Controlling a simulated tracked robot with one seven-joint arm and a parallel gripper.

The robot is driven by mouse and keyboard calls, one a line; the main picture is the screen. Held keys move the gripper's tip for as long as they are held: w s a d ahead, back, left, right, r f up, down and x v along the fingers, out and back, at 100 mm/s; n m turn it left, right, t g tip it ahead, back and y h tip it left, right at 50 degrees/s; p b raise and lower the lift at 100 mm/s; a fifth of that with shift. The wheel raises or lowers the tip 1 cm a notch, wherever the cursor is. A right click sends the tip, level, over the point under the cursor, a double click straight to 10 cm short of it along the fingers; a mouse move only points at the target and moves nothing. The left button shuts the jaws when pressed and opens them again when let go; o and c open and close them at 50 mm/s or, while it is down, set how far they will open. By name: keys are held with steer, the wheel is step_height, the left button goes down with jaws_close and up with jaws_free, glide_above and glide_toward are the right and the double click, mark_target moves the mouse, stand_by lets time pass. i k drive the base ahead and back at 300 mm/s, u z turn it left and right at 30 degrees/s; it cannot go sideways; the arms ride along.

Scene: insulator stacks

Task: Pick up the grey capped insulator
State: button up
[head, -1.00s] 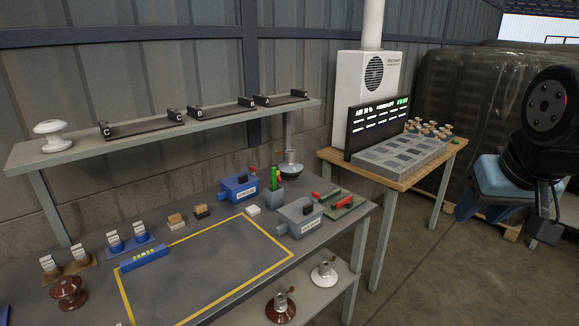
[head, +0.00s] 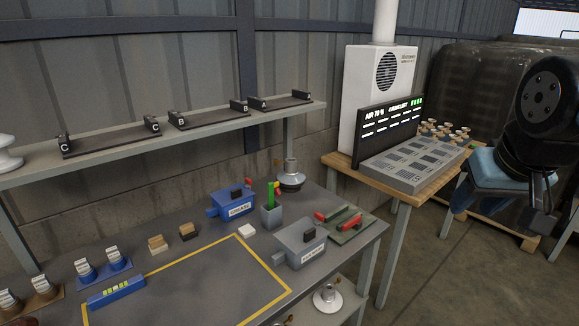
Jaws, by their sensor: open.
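A grey capped insulator (head: 291,179) stands upright at the back right of the workbench, against the wall side, with a metal cap and a wide grey disc. A paler capped insulator (head: 327,298) stands on the lower shelf under the bench. My gripper (head: 541,222) hangs at the far right, open and empty, well away from the bench and over the floor side. Its fingers are small and dark, so their detail is hard to see.
A wooden table (head: 375,181) with a display stands right. Floor between is clear.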

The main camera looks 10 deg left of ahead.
mark_target(291, 176)
steer(key=z, duration=0.05)
steer(key=i, duration=1.1)
